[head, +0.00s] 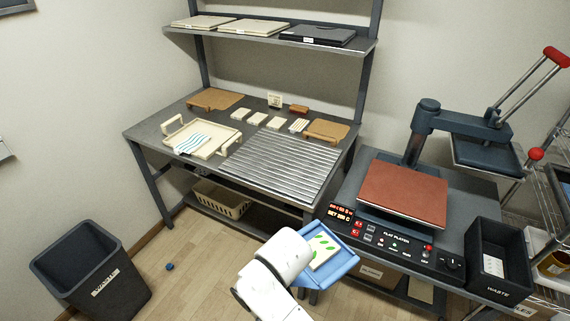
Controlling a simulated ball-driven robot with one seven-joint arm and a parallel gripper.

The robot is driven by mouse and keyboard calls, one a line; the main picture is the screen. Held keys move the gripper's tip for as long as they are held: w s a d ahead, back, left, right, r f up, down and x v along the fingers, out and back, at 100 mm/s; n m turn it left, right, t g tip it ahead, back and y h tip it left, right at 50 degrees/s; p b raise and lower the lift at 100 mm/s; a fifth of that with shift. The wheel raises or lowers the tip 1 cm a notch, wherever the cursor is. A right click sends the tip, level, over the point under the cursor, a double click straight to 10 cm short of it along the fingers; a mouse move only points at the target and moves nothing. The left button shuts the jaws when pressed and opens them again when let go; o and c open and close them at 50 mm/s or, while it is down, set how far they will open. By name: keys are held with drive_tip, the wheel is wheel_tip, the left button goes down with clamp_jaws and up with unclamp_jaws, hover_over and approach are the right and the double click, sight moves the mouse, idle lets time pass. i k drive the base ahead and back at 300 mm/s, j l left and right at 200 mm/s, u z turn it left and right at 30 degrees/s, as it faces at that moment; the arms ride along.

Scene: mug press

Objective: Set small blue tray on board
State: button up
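The small blue tray (344,270) is in the air in front of the benches, a little tilted, with a pale piece bearing green leaf prints (323,250) lying in it. My gripper (304,266) is at the tray's left side and appears shut on it; my white arm hides the fingers. Two brown wooden boards lie on the left bench: one at the back left (215,98) and one at the right (327,131). Both look bare. I cannot tell which board is meant. The tray is in front of and below them, apart from both.
A slatted metal rack (280,165) fills the bench's front right. A cream tray with handles (200,152) holds a blue-striped piece. Several small pale blocks lie behind. The flat press (403,190) stands right, beside a black waste box (496,255). A waste bin (92,275) stands on the floor.

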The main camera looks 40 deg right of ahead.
sight(280, 162)
drive_tip(key=i+j+z, duration=0.3)
drive_tip(key=i+j, duration=0.15)
drive_tip(key=i+j+z, duration=0.35)
drive_tip(key=i+j, duration=0.2)
